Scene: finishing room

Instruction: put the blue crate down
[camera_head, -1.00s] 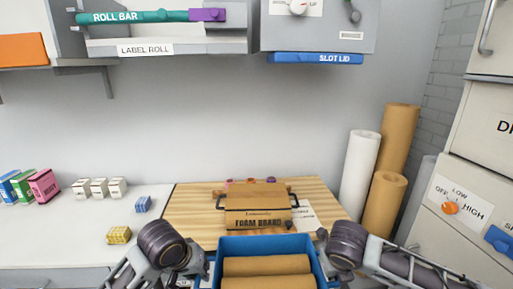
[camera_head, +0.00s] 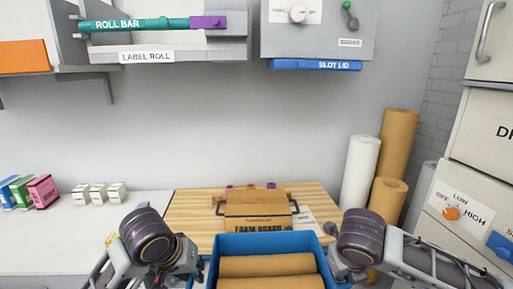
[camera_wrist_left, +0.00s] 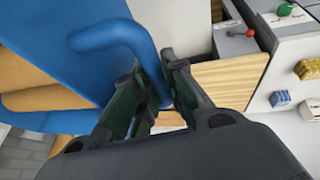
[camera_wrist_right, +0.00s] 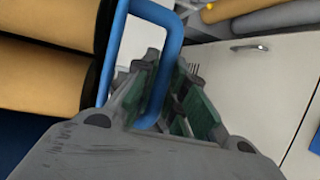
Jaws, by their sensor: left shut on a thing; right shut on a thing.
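The blue crate (camera_head: 265,244) is at the bottom middle of the head view, with brown rolls (camera_head: 266,266) lying in it. Its near part is cut off by the frame. My left gripper (camera_head: 194,268) is shut on the crate's left handle, a blue loop seen in the left wrist view (camera_wrist_left: 122,33). My right gripper (camera_head: 343,268) is shut on the right handle, a blue loop in the right wrist view (camera_wrist_right: 174,48). The crate's underside is hidden, so I cannot tell its height above any surface.
A wooden board (camera_head: 190,215) lies on the white counter (camera_head: 40,235) beyond the crate, bearing a foam board box (camera_head: 258,210). Small cartons (camera_head: 98,194) stand at left. Tall paper rolls (camera_head: 360,172) stand right of the board. Cabinets (camera_head: 470,210) are at far right.

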